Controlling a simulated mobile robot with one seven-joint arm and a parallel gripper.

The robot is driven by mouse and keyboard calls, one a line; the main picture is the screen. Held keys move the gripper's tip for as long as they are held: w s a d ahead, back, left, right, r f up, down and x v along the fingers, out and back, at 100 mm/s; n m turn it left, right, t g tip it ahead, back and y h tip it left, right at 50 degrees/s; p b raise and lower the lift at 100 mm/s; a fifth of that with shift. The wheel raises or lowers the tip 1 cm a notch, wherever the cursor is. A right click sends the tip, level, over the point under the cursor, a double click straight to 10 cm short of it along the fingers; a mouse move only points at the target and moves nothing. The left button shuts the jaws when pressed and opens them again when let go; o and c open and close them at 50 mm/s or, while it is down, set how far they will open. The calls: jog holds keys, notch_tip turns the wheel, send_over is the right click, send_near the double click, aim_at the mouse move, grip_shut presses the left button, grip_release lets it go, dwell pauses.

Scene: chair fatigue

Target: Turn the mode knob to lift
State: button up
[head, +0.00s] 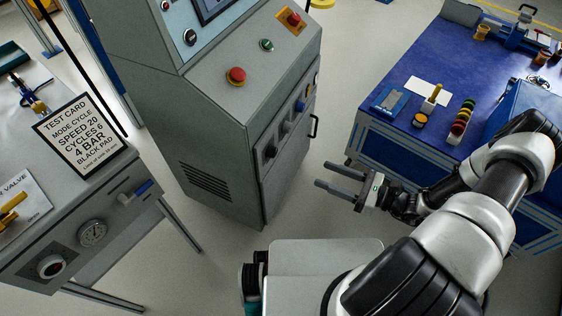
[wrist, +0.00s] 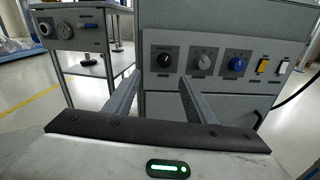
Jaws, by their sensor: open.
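The grey console cabinet (head: 225,110) has a row of knobs on the panel facing my gripper. In the wrist view the row holds a black knob (wrist: 164,60), a grey knob (wrist: 203,62) and a blue knob (wrist: 237,64), left to right. Their labels are too small to read, so I cannot tell which is the mode knob. My gripper (head: 322,174) is open and empty, its fingers pointing at the cabinet, apart from it. In the wrist view its fingers (wrist: 159,78) reach toward the panel, below the knob row, around the black knob's side.
A yellow switch (wrist: 262,66) and a pale switch (wrist: 282,68) sit right of the knobs. A door handle (head: 313,126) sticks out from the cabinet. A grey bench with a test card (head: 80,135) stands left; a blue-topped table (head: 400,128) stands right. Floor between is clear.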

aim_at(275, 154)
jog(key=shift+m+t, duration=0.6)
jog(key=shift+m, duration=0.1)
jog(key=x, duration=0.5)
jog(key=f+b+x, duration=0.1)
jog(key=x, duration=0.5)
jog(key=f+b+x, duration=0.1)
jog(key=x, duration=0.5)
jog(key=shift+w+a+f, duration=0.15)
jog(key=shift+w, duration=0.05)
jog(key=c, duration=1)
jog(key=shift+c, duration=0.2)
